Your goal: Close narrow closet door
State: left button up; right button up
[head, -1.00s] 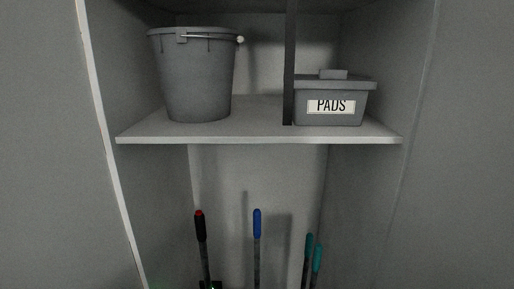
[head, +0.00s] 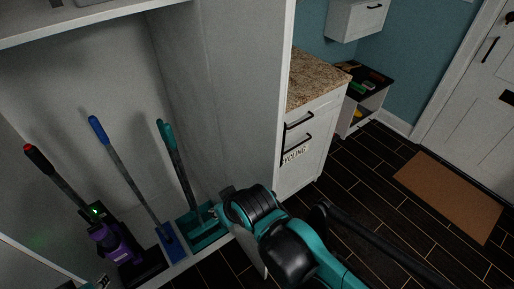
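The narrow closet (head: 75,65) stands open at the left of the head view. A tall pale panel (head: 245,90) at its right side appears to be the door, swung open and standing out toward me. Its free vertical edge is beside the granite-topped cabinet. My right arm (head: 285,245), teal and black, comes in from the lower right and covers the panel's lower part. I cannot make out a gripper on it, nor whether the arm touches the panel. My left gripper is not in view.
A purple vacuum (head: 118,243), a blue-handled mop (head: 125,170) and a teal-handled tool (head: 178,165) stand inside the closet. A granite-topped cabinet (head: 315,80) stands right of the panel. Dark floor (head: 375,190) lies open toward a brown mat (head: 447,196) and white door (head: 483,80).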

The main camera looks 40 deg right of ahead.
aim_at(249, 43)
jog(key=k+l+u, duration=0.15)
jog(key=k+l, duration=0.2)
jog(key=l, duration=0.15)
jog(key=k+l+u, duration=0.1)
jog(key=k+l, duration=0.25)
jog(key=l, duration=0.15)
jog(key=i+l, duration=0.15)
jog(key=l, duration=0.25)
jog(key=i+l+u, duration=0.15)
jog(key=l, duration=0.3)
jog(key=i+l, duration=0.1)
jog(key=l, duration=0.3)
jog(key=u, duration=0.05)
